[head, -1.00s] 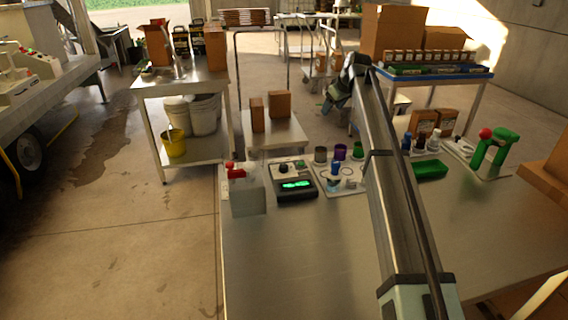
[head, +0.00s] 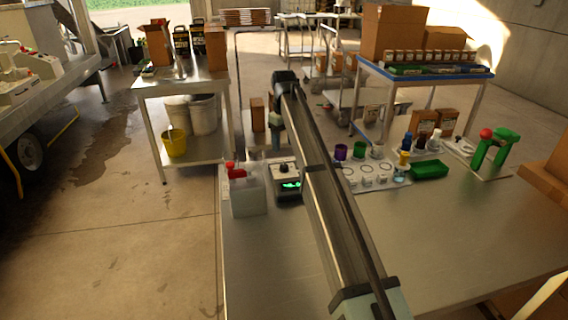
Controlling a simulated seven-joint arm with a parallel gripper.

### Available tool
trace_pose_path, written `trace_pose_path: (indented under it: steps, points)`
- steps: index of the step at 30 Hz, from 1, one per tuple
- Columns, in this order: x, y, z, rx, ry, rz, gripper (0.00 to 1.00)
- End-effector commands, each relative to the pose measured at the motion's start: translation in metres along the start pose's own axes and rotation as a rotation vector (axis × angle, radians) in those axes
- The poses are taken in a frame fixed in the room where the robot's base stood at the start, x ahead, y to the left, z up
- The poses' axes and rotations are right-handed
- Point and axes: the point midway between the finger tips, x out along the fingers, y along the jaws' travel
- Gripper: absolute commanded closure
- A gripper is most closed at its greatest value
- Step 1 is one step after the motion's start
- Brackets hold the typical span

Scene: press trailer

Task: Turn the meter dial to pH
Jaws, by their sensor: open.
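The meter (head: 289,185) is a small dark box with a pale upper panel and a lit green display, near the table's far left edge. Its dark dial (head: 283,167) shows on the panel. My arm covers the meter's right part. The dial's markings and pointer are too small to read. My gripper (head: 277,146) hangs below the wrist, just behind and above the meter in the picture. It is open and holds nothing that I can see. Its fingertips are small and unclear, and I cannot tell whether they touch the dial.
A grey container with a red cap (head: 246,193) stands close left of the meter. A white tray (head: 385,182) with cups and vials lies right of my arm. The table's front is clear.

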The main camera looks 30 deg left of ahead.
Motion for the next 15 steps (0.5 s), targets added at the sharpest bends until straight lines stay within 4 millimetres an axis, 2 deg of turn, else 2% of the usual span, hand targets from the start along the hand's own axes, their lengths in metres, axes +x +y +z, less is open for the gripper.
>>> trace_pose_path:
  steps: [1, 6, 15]
  points:
    - [0.011, -0.001, 0.001, 0.0, -0.001, -0.001, 0.39]
    - [0.04, 0.0, 0.001, 0.0, 0.0, -0.001, 0.39]
    - [0.078, 0.0, 0.0, 0.0, 0.001, -0.001, 0.39]
